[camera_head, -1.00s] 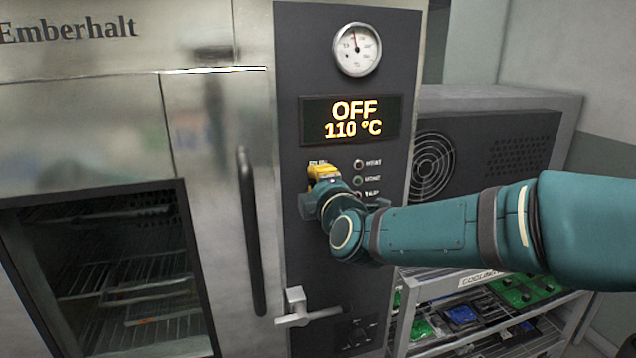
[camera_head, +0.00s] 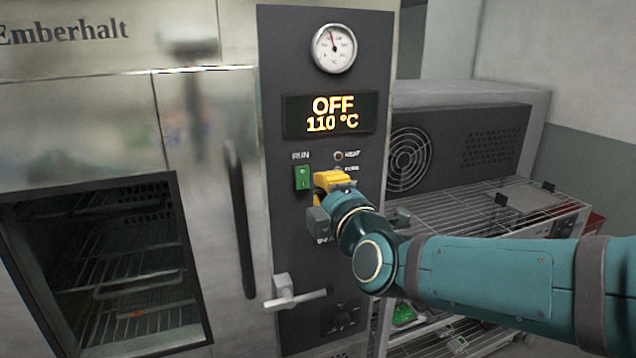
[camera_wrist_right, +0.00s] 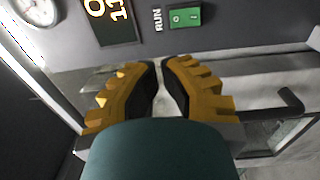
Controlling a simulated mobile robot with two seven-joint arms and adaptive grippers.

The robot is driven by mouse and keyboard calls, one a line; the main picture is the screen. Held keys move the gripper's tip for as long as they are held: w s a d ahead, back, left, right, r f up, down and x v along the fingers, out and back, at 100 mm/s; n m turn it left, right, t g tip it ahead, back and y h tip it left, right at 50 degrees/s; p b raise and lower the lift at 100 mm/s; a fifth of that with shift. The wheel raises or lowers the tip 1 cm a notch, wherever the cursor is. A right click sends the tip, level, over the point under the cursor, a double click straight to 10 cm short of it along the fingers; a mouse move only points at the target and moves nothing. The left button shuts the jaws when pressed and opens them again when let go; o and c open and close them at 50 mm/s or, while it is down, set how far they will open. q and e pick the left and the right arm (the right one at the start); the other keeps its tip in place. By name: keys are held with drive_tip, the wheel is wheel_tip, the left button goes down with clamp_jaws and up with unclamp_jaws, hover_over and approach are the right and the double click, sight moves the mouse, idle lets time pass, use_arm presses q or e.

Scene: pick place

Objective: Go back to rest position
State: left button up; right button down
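My right gripper (camera_head: 328,188) is in front of the oven's dark control panel (camera_head: 280,235), just below and right of the green RUN switch (camera_head: 302,177). In the right wrist view its two yellow fingers (camera_wrist_right: 162,85) have their tips close together with a narrow gap, and nothing shows between them. The green switch (camera_wrist_right: 185,17) is beyond the fingertips there, apart from them. The display (camera_head: 330,115) reads OFF and 110 °C. My left gripper is in neither view.
The oven door (camera_head: 205,130) with its dark handle (camera_head: 240,220) and window is at the left. A metal latch lever (camera_head: 292,294) sticks out below the gripper. A round gauge (camera_head: 333,48) sits above the display. A wire-shelf rack (camera_head: 450,215) and a fan unit (camera_head: 470,150) stand at the right.

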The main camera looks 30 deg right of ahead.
drive_tip(key=shift+s, duration=0.3)
idle(0.4)
